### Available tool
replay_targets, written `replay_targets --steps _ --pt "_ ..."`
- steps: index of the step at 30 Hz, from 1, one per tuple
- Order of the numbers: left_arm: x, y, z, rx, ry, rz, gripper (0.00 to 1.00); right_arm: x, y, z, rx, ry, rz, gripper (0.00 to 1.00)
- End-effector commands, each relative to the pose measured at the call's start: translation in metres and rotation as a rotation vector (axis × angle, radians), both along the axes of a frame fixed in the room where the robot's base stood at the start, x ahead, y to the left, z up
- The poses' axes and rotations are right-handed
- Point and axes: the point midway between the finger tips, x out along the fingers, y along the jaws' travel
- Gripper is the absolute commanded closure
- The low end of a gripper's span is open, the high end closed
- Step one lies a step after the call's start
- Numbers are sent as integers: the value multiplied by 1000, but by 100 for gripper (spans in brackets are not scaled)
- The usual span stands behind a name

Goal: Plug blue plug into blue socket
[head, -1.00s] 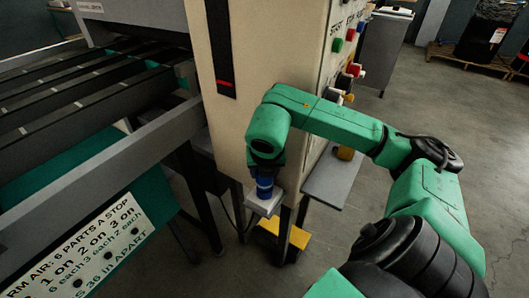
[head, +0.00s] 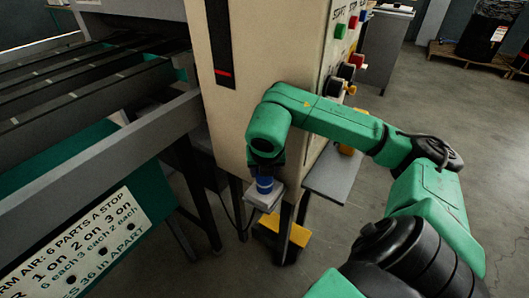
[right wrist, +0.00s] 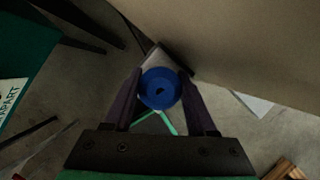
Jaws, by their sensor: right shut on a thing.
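My right gripper (right wrist: 162,76) is shut on a blue round plug (right wrist: 160,90), which sits between its two dark fingers in the right wrist view. In the head view the right gripper (head: 265,170) points down at the cabinet's lower front corner, with the blue of the plug (head: 264,185) below it. A small light grey box (head: 263,197) on the cabinet is directly under the blue part. I cannot tell whether plug and box touch. No separate blue socket can be made out; the plug and gripper cover that spot. My left gripper is not in view.
A beige cabinet (head: 240,110) with coloured buttons (head: 341,31) on its side stands right behind the gripper. A grey shelf (head: 332,175) juts out to the right. A conveyor frame (head: 90,150) fills the left. Open floor (head: 440,110) lies right.

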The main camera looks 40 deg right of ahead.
Motion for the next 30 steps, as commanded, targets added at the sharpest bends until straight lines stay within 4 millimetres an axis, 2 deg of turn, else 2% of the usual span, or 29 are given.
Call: replay_targets --steps 5,6,8,9,20,25,30 --pt "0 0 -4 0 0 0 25 0 0 -4 0 0 0 100" --pt "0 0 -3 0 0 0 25 0 0 -3 1 1 0 36" --pt "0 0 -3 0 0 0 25 0 0 -3 1 1 0 13" --pt "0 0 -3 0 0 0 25 0 0 -3 1 1 0 8" --pt "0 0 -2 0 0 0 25 -1 1 2 1 -1 0 8" --pt "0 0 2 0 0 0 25 -9 8 29 -1 -5 2 8" --pt "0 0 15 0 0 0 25 -23 19 76 2 -8 4 8"
